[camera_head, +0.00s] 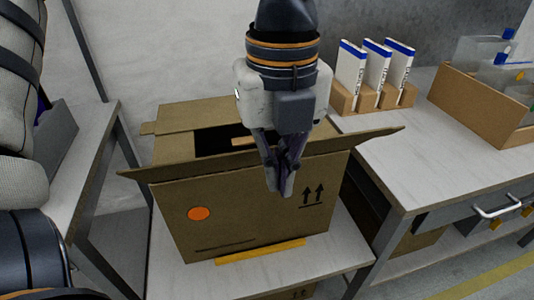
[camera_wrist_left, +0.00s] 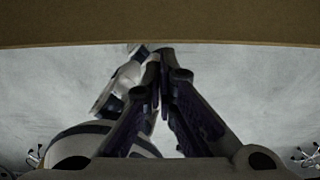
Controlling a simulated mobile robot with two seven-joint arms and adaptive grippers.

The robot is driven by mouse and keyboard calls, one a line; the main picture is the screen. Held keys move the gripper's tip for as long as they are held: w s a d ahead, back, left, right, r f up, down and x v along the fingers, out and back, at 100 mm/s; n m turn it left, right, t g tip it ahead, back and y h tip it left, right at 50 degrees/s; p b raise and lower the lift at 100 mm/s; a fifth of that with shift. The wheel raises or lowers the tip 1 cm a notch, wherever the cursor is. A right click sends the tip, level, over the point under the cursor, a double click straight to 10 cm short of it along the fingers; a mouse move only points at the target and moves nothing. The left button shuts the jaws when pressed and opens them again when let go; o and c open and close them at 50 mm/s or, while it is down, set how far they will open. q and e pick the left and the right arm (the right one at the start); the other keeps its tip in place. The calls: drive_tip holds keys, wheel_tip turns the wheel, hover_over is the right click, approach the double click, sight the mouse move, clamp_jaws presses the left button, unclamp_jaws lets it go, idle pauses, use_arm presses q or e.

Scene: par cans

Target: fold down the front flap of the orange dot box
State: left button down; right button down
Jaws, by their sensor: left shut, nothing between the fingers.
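The orange dot box (camera_head: 240,215) is a brown cardboard carton on a light bench. Its front face bears an orange dot (camera_head: 199,214) and two black arrows. The front flap (camera_head: 190,167) shows as a narrow strip along the top front edge, reaching past both sides of the box; its exact angle is hard to tell. The top is partly open, with a dark gap behind the flap. My left gripper (camera_head: 286,192) is shut and empty, pointing down, its fingers overlapping the flap and upper front face. Contact is unclear. In the left wrist view, cardboard (camera_wrist_left: 160,22) spans the top edge, above the closed fingers (camera_wrist_left: 163,60).
A yellow strip (camera_head: 260,252) lies along the box's front base. To the right, a worktop (camera_head: 420,150) carries a cardboard holder (camera_head: 372,98) with white-and-blue packs and a larger open carton (camera_head: 480,108). Another table (camera_head: 85,160) stands at the left.

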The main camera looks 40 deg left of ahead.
use_arm(q)
drive_tip(key=shift+w+a, duration=1.1)
drive_tip(key=shift+a, duration=0.2)
drive_tip(key=shift+w+a, duration=1.1)
drive_tip(key=shift+a, duration=0.2)
drive_tip(key=shift+w+a+f, duration=0.1)
drive_tip(key=shift+w+a, duration=0.5)
drive_tip(key=shift+a, duration=0.15)
drive_tip(key=shift+w+a+f, duration=0.1)
drive_tip(key=shift+w+a, duration=0.45)
drive_tip(key=shift+a, duration=0.2)
drive_tip(key=shift+w+a, duration=0.65)
drive_tip(key=w+a, duration=0.6)
drive_tip(key=a, duration=0.1)
drive_tip(key=shift+r, duration=0.2)
drive_tip(key=shift+w+a, duration=0.1)
